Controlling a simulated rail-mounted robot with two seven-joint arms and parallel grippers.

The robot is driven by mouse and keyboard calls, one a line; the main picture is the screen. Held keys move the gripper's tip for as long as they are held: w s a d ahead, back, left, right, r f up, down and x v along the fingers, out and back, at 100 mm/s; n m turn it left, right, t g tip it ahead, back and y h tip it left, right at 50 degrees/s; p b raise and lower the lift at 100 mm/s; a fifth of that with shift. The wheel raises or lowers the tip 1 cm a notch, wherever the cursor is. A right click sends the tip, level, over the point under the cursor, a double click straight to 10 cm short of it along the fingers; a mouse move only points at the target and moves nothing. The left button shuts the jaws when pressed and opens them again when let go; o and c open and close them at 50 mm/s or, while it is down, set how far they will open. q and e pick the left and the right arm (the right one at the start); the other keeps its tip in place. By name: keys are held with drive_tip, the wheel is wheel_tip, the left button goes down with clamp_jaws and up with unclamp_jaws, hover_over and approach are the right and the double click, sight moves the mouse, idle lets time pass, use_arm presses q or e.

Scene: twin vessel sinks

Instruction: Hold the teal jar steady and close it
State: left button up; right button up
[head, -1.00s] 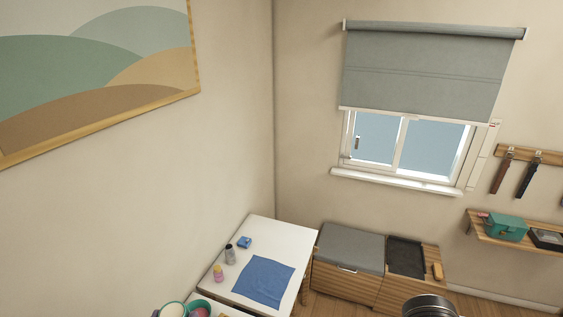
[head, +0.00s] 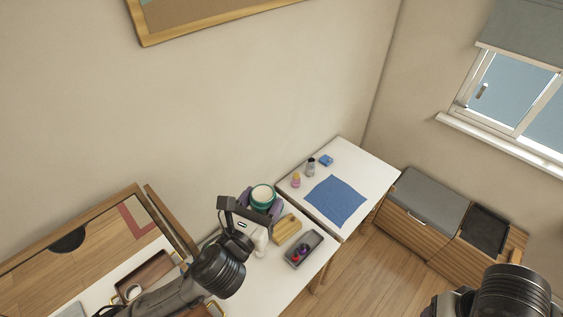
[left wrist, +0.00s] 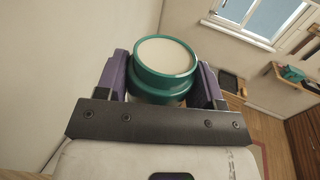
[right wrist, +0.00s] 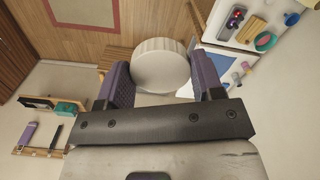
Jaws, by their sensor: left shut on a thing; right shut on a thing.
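The teal jar (head: 262,197) stands out at the table's back edge in the head view, with a round cream top inside its teal rim. My left gripper (left wrist: 163,75) is shut on the jar (left wrist: 165,62), one purple finger on each side. It also shows in the head view (head: 261,206). My right gripper (right wrist: 160,80) is shut on a round cream lid-like piece (right wrist: 160,62) with a ribbed side, held in the air apart from the table. The right gripper itself is outside the head view; only part of my right arm shows there.
A wooden block (head: 287,228) and a grey tray (head: 304,248) with small dark red items lie near the jar. The white table beyond holds a blue cloth (head: 335,201), two small bottles and a blue block. A wood-framed counter section (head: 80,235) is at left.

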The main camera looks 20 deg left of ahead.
use_arm(q)
drive_tip(key=d+f+m+g+h, duration=0.4)
drive_tip(key=d+f+m+h, duration=0.3)
drive_tip(key=d+f+h, duration=0.3)
drive_tip(key=s+d+h, duration=0.1)
drive_tip(key=d, duration=0.3)
drive_tip(key=shift+d+f+m, duration=0.2)
drive_tip(key=shift+f+m, duration=0.05)
drive_tip(key=shift+m, duration=0.15)
use_arm(e)
drive_tip(key=w+a+r+m, duration=0.2)
drive_tip(key=w+a, duration=0.2)
drive_tip(key=a, duration=0.8)
drive_tip(key=w+a+r+m, duration=0.1)
drive_tip(key=w+a+m, duration=0.2)
drive_tip(key=a, duration=0.9)
drive_tip(key=shift+w+a+r, duration=0.35)
drive_tip(key=shift+w, duration=0.3)
drive_tip(key=shift+f, duration=0.2)
drive_tip(key=shift+f, duration=1.85)
drive_tip(key=shift+s, duration=0.1)
drive_tip(key=shift+f, duration=0.85)
drive_tip(key=shift+f, duration=0.5)
